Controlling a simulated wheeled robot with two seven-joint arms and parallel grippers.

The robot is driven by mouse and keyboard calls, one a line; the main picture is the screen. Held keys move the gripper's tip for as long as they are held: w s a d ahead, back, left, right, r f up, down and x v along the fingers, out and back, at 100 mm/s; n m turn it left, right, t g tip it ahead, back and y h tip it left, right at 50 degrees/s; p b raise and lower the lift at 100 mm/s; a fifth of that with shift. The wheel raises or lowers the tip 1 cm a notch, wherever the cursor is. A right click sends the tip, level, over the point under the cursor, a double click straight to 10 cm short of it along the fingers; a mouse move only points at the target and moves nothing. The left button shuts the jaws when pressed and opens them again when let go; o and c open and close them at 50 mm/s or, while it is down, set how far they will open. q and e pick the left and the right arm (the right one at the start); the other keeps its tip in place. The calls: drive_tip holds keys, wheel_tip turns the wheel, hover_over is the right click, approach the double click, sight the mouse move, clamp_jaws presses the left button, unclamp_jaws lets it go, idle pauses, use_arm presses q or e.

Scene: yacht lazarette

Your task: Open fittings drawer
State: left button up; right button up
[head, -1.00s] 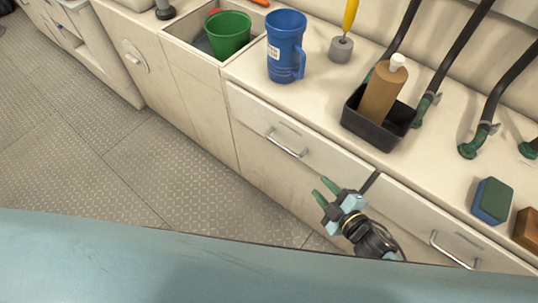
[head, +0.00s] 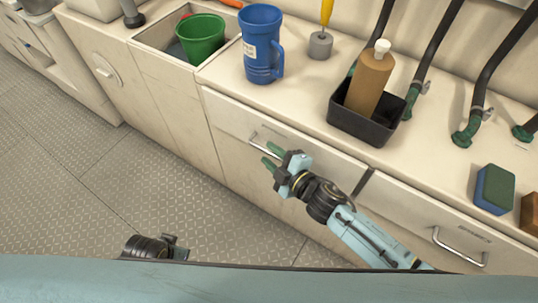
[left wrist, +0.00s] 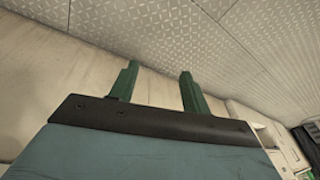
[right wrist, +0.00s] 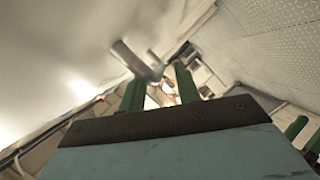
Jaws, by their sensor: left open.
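The cream drawer front (head: 228,115) nearest my right gripper is shut flush in the cabinet and has a metal bar handle (head: 258,139). A small label above the handle is too small to read. My right gripper (head: 271,155) is open, its green fingertips at the handle's right part; contact is unclear. The right wrist view shows the grey handle (right wrist: 135,58) just beyond the parted fingers. A second shut drawer has its own handle (head: 458,248) at the right. My left gripper (left wrist: 157,75) is open and empty; in the head view only its dark wrist shows at the bottom.
On the counter stand a blue jug (head: 261,45), a black tray (head: 345,121) with a brown bottle (head: 369,80), and a sponge (head: 494,190). A green bucket (head: 200,40) sits in a recess at the left. The textured floor (head: 90,180) before the cabinets is clear.

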drive_tip(key=shift+w+a+f, duration=0.15)
drive_tip(key=shift+w+a, duration=0.3)
drive_tip(key=shift+w, duration=0.05)
drive_tip(key=shift+c, duration=0.2)
clamp_jaws()
